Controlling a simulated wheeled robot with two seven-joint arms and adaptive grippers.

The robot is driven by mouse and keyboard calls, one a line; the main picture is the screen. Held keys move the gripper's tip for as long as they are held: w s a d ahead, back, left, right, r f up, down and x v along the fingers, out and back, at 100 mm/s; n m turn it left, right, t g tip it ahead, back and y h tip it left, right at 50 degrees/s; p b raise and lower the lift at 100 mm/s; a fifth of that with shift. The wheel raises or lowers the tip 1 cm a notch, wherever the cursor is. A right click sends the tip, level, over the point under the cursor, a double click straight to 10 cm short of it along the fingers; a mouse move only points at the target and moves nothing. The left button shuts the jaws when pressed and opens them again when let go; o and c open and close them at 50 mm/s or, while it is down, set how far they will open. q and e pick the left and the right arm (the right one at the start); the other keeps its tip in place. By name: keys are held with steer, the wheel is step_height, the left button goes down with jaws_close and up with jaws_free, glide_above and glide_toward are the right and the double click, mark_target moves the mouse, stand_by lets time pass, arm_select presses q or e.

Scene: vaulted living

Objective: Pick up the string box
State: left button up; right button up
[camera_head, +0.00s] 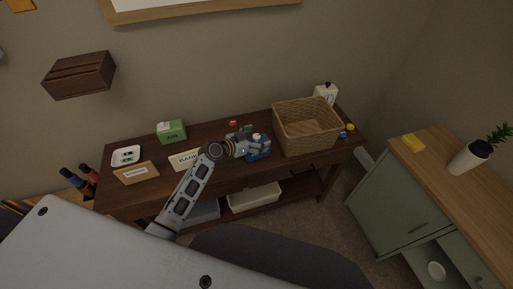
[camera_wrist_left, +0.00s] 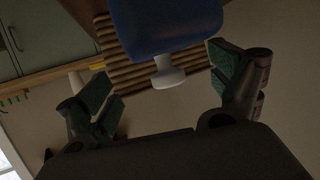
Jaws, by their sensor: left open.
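A blue container with a white knob or cap (camera_head: 260,154) stands on the dark wooden table, left of the wicker basket; I cannot tell whether it is the string box. My left gripper (camera_head: 243,147) is just left of it, partly in front of it. In the left wrist view the blue container (camera_wrist_left: 165,25) hangs in from the top edge, its white knob pointing down the picture between the spread fingers (camera_wrist_left: 165,82). Both fingers stand apart from it, and the left gripper is open and empty. My right gripper is not in view.
The wicker basket (camera_head: 306,132) stands close on the right. A green box (camera_head: 172,132), a small white tray (camera_head: 126,156) and label cards (camera_head: 136,173) lie to the left on the dark table (camera_head: 230,180). A green cabinet (camera_head: 385,200) stands at the right.

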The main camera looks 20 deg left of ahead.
mark_target(264, 138)
arm_select(q)
steer(key=shift+p+x, duration=0.45)
steer(key=shift+x, duration=1.6)
steer(key=c, duration=1.7)
steer(key=shift+r, duration=0.15)
step_height(264, 138, up, 10)
